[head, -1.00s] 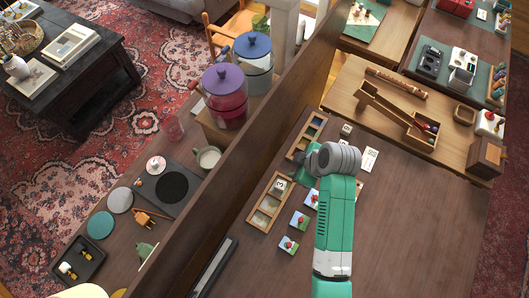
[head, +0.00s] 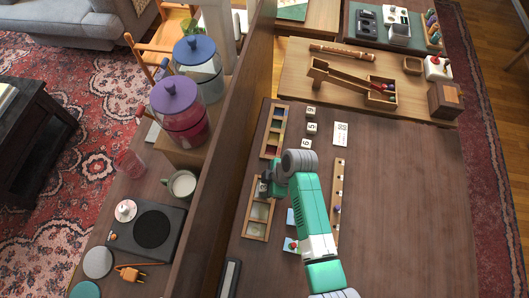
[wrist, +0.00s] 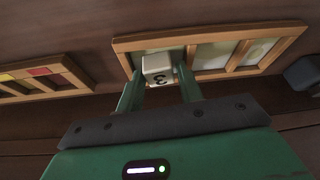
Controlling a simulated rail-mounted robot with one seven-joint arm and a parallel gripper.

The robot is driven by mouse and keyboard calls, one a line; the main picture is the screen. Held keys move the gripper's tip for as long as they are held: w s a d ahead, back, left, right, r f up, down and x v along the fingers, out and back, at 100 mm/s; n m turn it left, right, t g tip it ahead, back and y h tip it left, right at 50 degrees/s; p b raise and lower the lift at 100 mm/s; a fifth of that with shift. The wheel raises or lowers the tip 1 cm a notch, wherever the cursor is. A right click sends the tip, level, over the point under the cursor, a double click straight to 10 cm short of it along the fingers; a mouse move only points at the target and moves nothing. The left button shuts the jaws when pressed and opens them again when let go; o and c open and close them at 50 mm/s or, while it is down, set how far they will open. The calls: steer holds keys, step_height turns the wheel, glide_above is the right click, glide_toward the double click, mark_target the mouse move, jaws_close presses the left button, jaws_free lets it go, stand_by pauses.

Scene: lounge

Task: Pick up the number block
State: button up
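A white number block marked 3 (wrist: 158,68) sits in the left end compartment of a wooden tray (wrist: 236,73) in the wrist view. My gripper (wrist: 162,84) has one finger on each side of the block, and the fingers look apart, with a small gap to it. In the head view my gripper (head: 266,186) is at the far end of the same tray (head: 246,232), and mostly hides the block (head: 262,188). Other number blocks (head: 311,112) stand in a short row on the table.
A second wooden tray (head: 265,150) with coloured parts lies beyond the first. A raised wooden divider (head: 229,150) runs along the left. The table's right side is clear.

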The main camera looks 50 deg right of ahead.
mark_target(260, 186)
steer(key=shift+w+a+f, duration=0.1)
steer(key=shift+f, duration=0.15)
steer(key=c, duration=0.6)
steer(key=shift+r, duration=0.65)
step_height(260, 186, up, 3)
steer(key=shift+f+p, duration=0.2)
steer(key=shift+p, duration=0.45)
steer(key=s, duration=0.5)
steer(key=s+d+p, duration=0.1)
steer(key=s, duration=0.4)
steer(key=s+d+r+p, duration=0.1)
steer(key=s, duration=0.5)
steer(key=shift+r, duration=0.1)
